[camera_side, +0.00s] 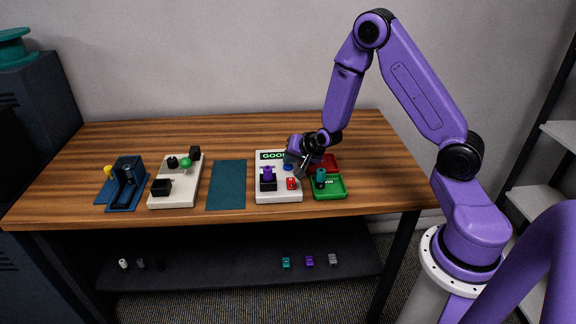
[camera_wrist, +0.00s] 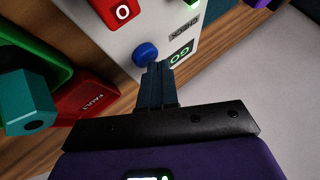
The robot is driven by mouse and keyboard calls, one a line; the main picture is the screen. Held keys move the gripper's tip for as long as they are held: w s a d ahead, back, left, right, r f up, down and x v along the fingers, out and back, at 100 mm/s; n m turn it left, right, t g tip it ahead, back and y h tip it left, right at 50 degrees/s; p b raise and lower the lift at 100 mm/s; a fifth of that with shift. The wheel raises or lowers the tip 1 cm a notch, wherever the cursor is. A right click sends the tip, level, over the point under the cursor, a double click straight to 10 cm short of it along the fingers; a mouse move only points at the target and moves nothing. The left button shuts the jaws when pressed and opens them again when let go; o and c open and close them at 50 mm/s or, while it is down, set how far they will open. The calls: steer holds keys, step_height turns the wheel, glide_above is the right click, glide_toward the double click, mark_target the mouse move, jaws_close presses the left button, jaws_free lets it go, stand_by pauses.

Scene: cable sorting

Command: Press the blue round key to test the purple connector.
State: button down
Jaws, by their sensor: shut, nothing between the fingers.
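The white tester box (camera_side: 278,196) stands right of the table's middle, its small screen (camera_side: 272,155) lit with green lettering. The purple connector (camera_side: 268,173) stands upright in a black socket on the box. The blue round key (camera_wrist: 145,53) is on the box near the screen (camera_wrist: 181,53); it also shows partly in the side view (camera_side: 287,167). My gripper (camera_wrist: 158,66) is shut and empty, pointing down. Its tips are right beside the blue key in the wrist view; I cannot tell whether they touch it.
A red tray (camera_wrist: 88,99) marked FAULT and a green tray (camera_side: 328,194) holding a teal connector (camera_side: 320,178) adjoin the box's right side. A teal mat (camera_side: 227,185), a white board (camera_side: 175,195) and a blue fixture (camera_side: 127,185) lie to the left. The table's back is clear.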

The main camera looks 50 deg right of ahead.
mark_target(290, 166)
steer(key=shift+r, duration=0.6)
steer(key=shift+r, duration=2.5)
steer(key=s+a+r+n+g+y, duration=0.2)
steer(key=s+a+n+g, duration=0.1)
steer(key=s+a+n, duration=0.45)
steer(key=s+a+r+n+g+y, duration=0.2)
steer(key=s+a+r+n+y, duration=0.15)
steer(key=s+a, duration=0.6)
steer(key=s+d+r+n+g+h, duration=0.1)
steer(key=s+n+g+h, duration=0.1)
steer(key=s+n, duration=0.4)
steer(key=s+d+r+n+g+h, duration=0.1)
steer(key=s+r+n, duration=0.1)
steer(key=s+n, duration=0.4)
steer(key=s, duration=0.5)
steer(key=shift+s+g+h, duration=0.2)
steer(key=shift+g+h, duration=0.15)
steer(key=shift+g, duration=0.05)
